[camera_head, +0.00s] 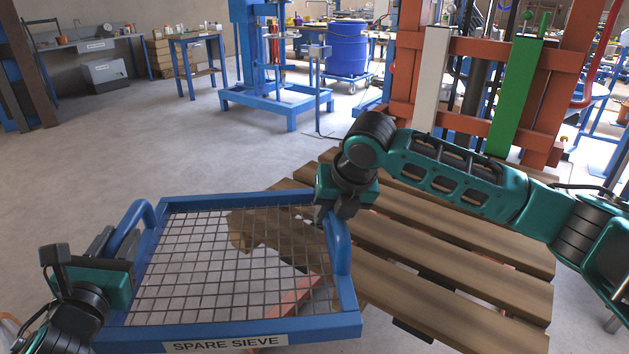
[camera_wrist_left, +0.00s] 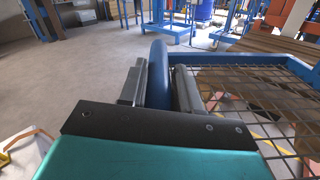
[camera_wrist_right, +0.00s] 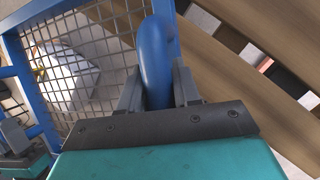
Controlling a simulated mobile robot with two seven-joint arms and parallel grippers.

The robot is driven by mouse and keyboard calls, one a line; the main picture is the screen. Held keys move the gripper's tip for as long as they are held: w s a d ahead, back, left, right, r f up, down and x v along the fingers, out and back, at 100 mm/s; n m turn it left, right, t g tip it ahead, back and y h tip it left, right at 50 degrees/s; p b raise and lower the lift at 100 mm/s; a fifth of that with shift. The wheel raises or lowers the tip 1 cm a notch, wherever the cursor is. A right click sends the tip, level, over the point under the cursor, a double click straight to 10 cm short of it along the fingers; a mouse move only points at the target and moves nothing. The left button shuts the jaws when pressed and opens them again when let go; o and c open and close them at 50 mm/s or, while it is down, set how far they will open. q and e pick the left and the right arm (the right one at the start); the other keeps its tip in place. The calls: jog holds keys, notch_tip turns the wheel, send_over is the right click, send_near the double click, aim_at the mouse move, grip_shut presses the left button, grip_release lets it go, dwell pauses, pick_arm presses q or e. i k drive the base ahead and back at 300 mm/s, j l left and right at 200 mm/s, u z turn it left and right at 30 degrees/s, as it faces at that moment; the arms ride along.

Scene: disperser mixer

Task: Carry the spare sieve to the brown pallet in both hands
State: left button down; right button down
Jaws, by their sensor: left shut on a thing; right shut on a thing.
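The spare sieve (camera_head: 262,338) is a blue rectangular frame with wire mesh and a "SPARE SIEVE" label on its near side. It is held in the air, its right part overlapping the brown pallet (camera_head: 450,285) in the head view. My left gripper (camera_head: 122,240) is shut on the sieve's left blue handle (camera_wrist_left: 157,75). My right gripper (camera_head: 335,212) is shut on the right blue handle (camera_wrist_right: 155,60). The pallet has wooden slats and lies below and to the right; the sieve and my right arm hide part of it.
An orange frame (camera_head: 405,65) with white and green uprights stands behind the pallet. A blue machine stand (camera_head: 275,95) and a blue drum (camera_head: 347,48) stand further back. A blue-legged table (camera_head: 198,55) is at the back left. The grey floor at left is clear.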

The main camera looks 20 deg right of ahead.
aim_at(418, 194)
jog(key=i+l+z, duration=0.15)
jog(key=i+z, duration=0.55)
jog(key=z, duration=0.25)
jog(key=i+j+z, duration=0.1)
jog(key=i+z, duration=0.35)
jog(key=k, duration=0.05)
